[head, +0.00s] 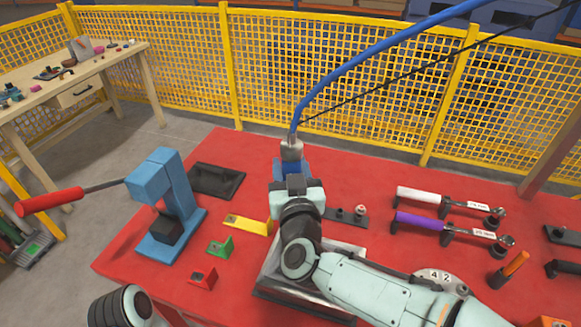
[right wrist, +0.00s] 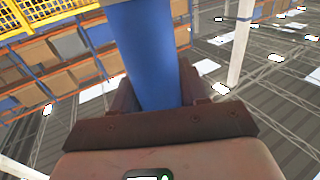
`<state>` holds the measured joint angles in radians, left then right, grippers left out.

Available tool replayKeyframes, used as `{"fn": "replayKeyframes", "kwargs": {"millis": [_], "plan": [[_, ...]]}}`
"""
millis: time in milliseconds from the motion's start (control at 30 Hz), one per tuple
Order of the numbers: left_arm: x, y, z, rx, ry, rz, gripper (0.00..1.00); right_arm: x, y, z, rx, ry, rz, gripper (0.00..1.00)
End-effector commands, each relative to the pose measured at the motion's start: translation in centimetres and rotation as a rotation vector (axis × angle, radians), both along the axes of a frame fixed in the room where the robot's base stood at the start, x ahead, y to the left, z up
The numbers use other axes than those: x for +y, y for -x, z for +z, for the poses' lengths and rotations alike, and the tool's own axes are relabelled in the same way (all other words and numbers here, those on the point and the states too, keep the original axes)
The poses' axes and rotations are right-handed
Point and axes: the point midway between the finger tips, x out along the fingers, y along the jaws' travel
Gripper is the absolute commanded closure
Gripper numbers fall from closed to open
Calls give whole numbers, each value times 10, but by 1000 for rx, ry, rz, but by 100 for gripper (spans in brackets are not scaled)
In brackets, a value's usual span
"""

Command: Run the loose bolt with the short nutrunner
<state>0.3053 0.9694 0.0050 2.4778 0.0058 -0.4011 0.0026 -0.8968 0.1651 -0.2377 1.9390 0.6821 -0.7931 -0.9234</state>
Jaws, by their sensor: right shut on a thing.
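A nutrunner (head: 291,148) with a grey top and blue body hangs from a blue hose in the head view. My right gripper (head: 292,170) is shut on it and holds it over the red table. In the right wrist view the blue tool body (right wrist: 150,50) stands between the dark fingers. The tool's lower end is hidden behind my gripper and wrist. I cannot make out the loose bolt. A grey metal tray (head: 268,278) lies under my right arm, mostly covered by it. My left gripper is not in view.
The red table (head: 130,245) carries a blue lever press (head: 170,200) at left and small green, yellow and red blocks. A dark holder (head: 345,217) stands behind my wrist. White (head: 430,197) and purple (head: 430,222) torque wrenches lie right. Yellow fencing (head: 340,110) stands behind.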

Motion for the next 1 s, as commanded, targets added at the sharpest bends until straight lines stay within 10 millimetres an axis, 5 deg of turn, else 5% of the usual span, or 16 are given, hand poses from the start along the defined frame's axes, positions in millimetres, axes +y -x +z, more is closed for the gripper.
{"fn": "replayKeyframes", "kwargs": {"millis": [1000], "plan": [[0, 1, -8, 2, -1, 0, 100, 1, 0, -14, 7, 2, 4, 100]]}}
